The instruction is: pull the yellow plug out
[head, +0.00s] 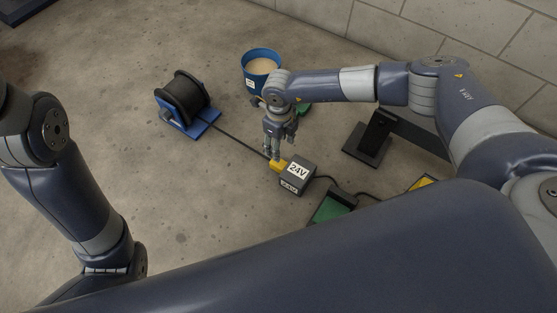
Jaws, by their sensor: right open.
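The yellow plug (277,166) sits against the left side of a dark grey box (298,175) labelled 24V. A dark cable (240,143) runs from the plug to a cable reel. My right gripper (273,155) points down right at the plug, with its fingertips at the plug's upper left. It is open, and I cannot tell whether the fingers touch the plug. Of my left arm only links show at the left edge; its gripper is out of view.
A black reel on a blue stand (187,103) stands at the left. A blue bucket (261,70) with pale contents stands behind my right gripper. A green-topped block (333,206) and a dark stand (367,145) are to the right. The floor at left is clear.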

